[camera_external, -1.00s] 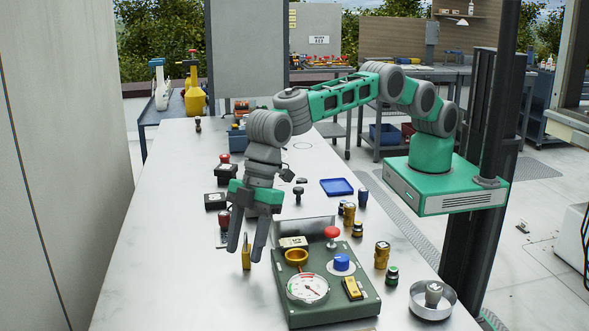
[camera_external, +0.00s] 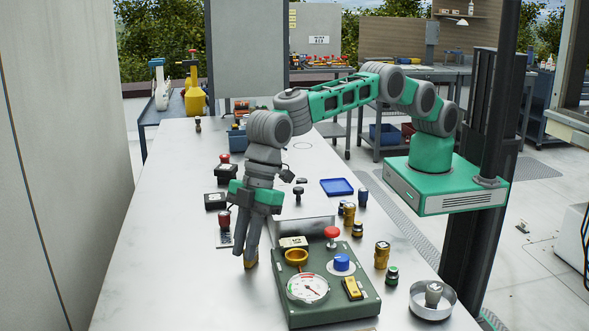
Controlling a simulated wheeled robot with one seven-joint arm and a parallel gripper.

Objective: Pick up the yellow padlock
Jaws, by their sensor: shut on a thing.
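My gripper (camera_external: 245,256) points down over the white table, just left of the green panel. Its fingers are shut on the yellow padlock. Only a small yellow part of the padlock (camera_external: 251,265) shows at the fingertips, low at the table surface; the fingers hide the rest. I cannot tell whether the padlock touches the table.
The green panel (camera_external: 325,313) with a dial, a red button and a blue knob stands close on the right. A round metal dish (camera_external: 418,306) is at the front right. The front left table is clear.

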